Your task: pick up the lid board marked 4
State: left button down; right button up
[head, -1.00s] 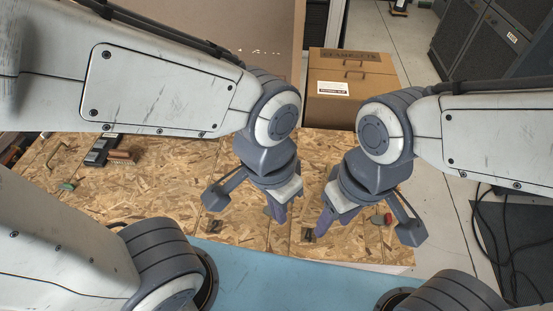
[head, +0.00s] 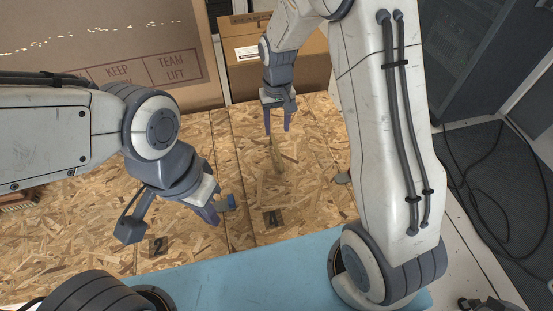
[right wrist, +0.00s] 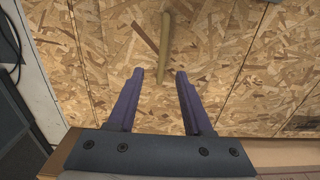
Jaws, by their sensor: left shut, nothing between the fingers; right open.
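Chipboard lid boards lie side by side, split by straight seams. The middle board (head: 300,185) has a dark stencilled mark (head: 272,217) near its front edge, too small for me to read surely. A tan bar handle (head: 276,155) lies on this board and shows in the right wrist view (right wrist: 165,45). My right gripper (head: 277,130) points down, open and empty, at the handle's far end. In the right wrist view the handle is beyond the open fingertips (right wrist: 159,72), roughly in line with their gap. My left gripper (head: 213,218) is shut and empty over the boards, left of the mark.
A board at the left bears a 2 (head: 158,245). Cardboard boxes (head: 245,75) stand behind the boards. A blue surface (head: 240,270) runs along the front. Cables (head: 470,190) lie on the floor at right.

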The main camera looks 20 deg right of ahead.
aim_at(276, 147)
jog(key=f, duration=0.5)
jog(key=f+b, duration=0.1)
jog(key=f, duration=0.3)
jog(key=shift+s+a+f, duration=0.15)
jog(key=shift+s+f, duration=0.05)
jog(key=shift+f, duration=0.15)
grip_shut()
jog(key=shift+r, duration=0.1)
dwell(0.9)
